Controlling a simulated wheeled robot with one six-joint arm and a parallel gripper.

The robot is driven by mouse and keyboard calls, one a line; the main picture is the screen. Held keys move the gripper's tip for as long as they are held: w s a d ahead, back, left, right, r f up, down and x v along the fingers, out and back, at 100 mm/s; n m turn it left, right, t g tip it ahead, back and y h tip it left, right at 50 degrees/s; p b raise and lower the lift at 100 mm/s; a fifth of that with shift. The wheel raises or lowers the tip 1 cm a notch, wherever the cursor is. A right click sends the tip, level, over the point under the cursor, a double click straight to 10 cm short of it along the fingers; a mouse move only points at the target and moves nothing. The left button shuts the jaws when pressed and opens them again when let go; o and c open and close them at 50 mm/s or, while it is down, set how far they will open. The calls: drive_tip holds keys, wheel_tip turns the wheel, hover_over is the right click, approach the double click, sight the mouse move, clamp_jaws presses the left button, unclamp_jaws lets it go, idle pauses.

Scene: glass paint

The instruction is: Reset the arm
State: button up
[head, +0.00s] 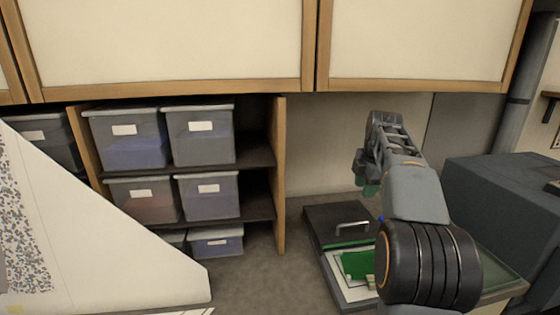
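My arm reaches up and forward at the right of the head view. My gripper (368,187) is raised at its end, in front of the beige back wall and above the counter. Its greenish fingertips point down. They are small and partly covered by the gripper body, so I cannot tell whether they are open or shut. I see no object clearly held.
Below the arm, a dark case with a metal handle (341,218) stands by a pale tray holding a green piece (356,265). A large grey machine (500,215) stands right. Lidded bins (207,197) fill the left shelves. Wood-edged cabinets (170,45) hang above.

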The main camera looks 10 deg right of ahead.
wheel_tip(320, 180, down, 8)
drive_tip(key=s+a+r+m, duration=0.1)
drive_tip(key=s+a+m, duration=0.15)
drive_tip(key=m, duration=0.95)
drive_tip(key=s+a+f+m+t, duration=0.1)
drive_tip(key=s+a+f+m, duration=0.1)
drive_tip(key=s+a, duration=0.7)
drive_tip(key=s+a+f+m+t, duration=0.1)
drive_tip(key=s+a+f+m, duration=0.2)
drive_tip(key=s+a+f, duration=0.2)
drive_tip(key=shift+s+a, duration=1.85)
drive_tip(key=shift+s, duration=0.3)
